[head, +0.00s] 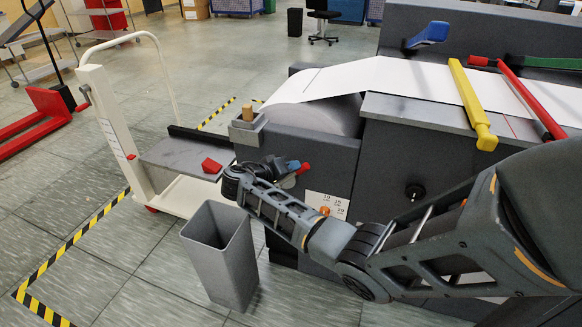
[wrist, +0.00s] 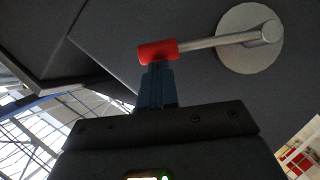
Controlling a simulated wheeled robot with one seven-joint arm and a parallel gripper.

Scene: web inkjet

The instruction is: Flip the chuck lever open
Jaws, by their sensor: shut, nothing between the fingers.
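The chuck lever has a red grip (wrist: 158,51) on a metal rod, which runs right to a round light-grey hub (wrist: 238,58) on the dark machine face. In the wrist view the rod lies nearly level, rising slightly toward the hub. My gripper (wrist: 156,68) has its blue fingers shut together, with the tips right at the lower edge of the red grip. I cannot tell whether they touch it. In the head view my gripper (head: 292,165) is at the press's side, and the red grip (head: 304,169) shows just beyond the fingers.
The grey press (head: 395,160) carries a white paper web (head: 400,75). A grey waste bin (head: 222,255) stands on the floor left of my arm. A white trolley (head: 112,125) with a grey shelf stands farther left. Yellow-black tape marks the floor.

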